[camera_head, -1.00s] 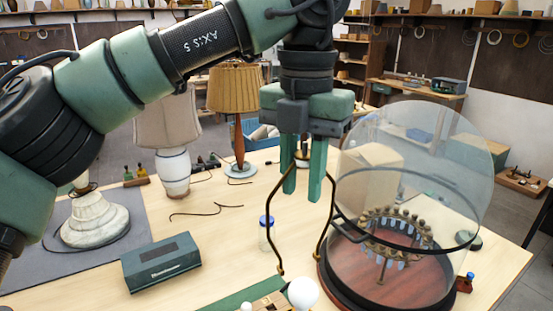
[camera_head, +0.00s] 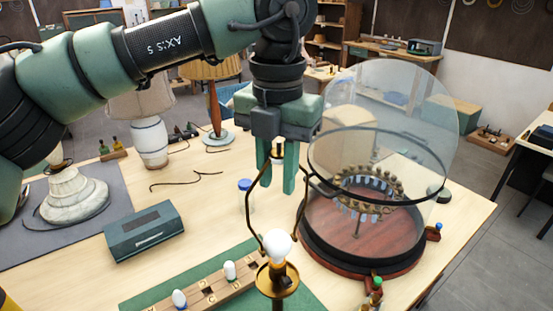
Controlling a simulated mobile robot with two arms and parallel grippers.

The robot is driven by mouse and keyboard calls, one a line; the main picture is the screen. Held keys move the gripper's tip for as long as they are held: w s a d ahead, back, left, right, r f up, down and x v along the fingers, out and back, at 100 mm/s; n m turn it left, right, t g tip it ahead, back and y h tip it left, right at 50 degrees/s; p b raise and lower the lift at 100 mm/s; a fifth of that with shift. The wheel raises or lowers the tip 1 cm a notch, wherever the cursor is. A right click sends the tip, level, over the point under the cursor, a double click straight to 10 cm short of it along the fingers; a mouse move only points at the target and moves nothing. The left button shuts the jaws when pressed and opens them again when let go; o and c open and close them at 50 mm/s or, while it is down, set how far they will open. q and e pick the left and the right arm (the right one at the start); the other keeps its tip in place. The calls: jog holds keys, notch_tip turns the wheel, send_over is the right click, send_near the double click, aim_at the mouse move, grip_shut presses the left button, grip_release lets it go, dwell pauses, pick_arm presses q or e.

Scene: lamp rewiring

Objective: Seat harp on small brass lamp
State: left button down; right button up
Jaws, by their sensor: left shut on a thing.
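The small brass lamp (camera_head: 277,281) stands at the bottom centre, with a white bulb (camera_head: 278,244) upright in its socket. My left gripper (camera_head: 276,188) points down above the bulb, shut on the thin dark bronze harp (camera_head: 252,208). The harp's top is partly hidden by the fingers. Its two side wires bow down to either side, and their lower ends are close to the bulb and socket in the picture. I cannot tell whether those ends touch the lamp.
A clear glass dome (camera_head: 440,105) on a dark red round base (camera_head: 330,262) stands close right of the harp. A wooden bulb rack (camera_head: 212,292) lies on a green mat at the front. A dark green box (camera_head: 144,232) is left, with bare tabletop (camera_head: 205,215) between.

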aim_at(276, 235)
pick_arm(q)
jog(key=shift+a+f, duration=0.1)
jog(key=shift+f, duration=2.65)
jog(key=shift+f+b, duration=0.35)
jog(key=shift+f, duration=1.1)
jog(key=shift+f+b, duration=1)
pick_arm(e)
jog(key=shift+s+d+f, duration=0.25)
jog(key=shift+s+f, duration=0.1)
jog(key=shift+f, duration=0.35)
jog(key=shift+s+d+f, duration=0.25)
jog(key=shift+s+f, duration=0.05)
jog(key=shift+f, duration=0.4)
jog(key=shift+a, duration=0.2)
pick_arm(q)
jog(key=shift+b, duration=0.35)
pick_arm(e)
jog(key=shift+f, duration=0.35)
pick_arm(q)
jog(key=shift+f, duration=0.1)
pick_arm(e)
jog(key=shift+d+f, duration=0.2)
